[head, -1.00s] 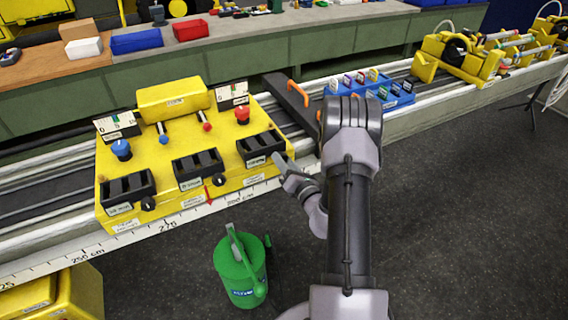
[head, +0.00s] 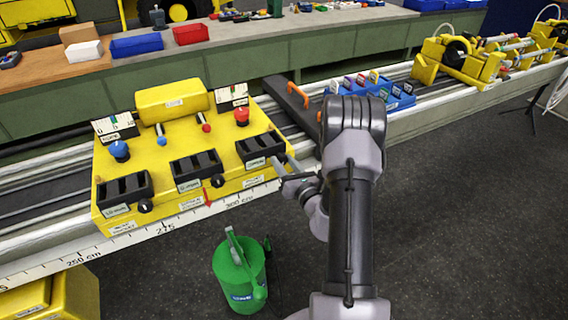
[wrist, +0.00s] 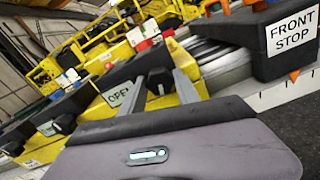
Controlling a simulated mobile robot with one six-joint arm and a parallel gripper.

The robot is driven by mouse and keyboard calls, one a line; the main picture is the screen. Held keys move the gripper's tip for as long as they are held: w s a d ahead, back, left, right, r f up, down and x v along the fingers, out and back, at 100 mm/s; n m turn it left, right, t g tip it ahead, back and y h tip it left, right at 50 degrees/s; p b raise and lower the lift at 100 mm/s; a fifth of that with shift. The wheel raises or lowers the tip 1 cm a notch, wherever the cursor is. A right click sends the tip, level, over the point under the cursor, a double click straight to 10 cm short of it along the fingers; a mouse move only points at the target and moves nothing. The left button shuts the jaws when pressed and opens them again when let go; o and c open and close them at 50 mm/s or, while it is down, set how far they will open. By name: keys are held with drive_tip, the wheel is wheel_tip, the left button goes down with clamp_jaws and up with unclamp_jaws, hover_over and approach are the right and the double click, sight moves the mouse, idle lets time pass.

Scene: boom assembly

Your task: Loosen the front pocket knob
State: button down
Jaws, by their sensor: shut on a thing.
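The yellow carriage (head: 150,205) sits on the rails and carries three black pockets along its near side. The front pocket (head: 261,147) is the rightmost one. My gripper (head: 277,160) reaches its right corner from the near side. In the wrist view my gripper (wrist: 163,88) has its two grey fingers on either side of the black front pocket knob (wrist: 159,80) and is shut on it. In the head view the fingers hide this knob; the black knobs of the other two pockets show.
A black block labelled FRONT STOP (wrist: 285,38) stands right of the carriage; its bar with an orange handle (head: 297,94) crosses the rails. A blue tray (head: 375,90) lies farther right.

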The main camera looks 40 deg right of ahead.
drive_tip(key=c, duration=0.9)
unclamp_jaws()
drive_tip(key=v, duration=1.7)
drive_tip(key=shift+s+p, duration=0.25)
drive_tip(key=shift+p, duration=0.2)
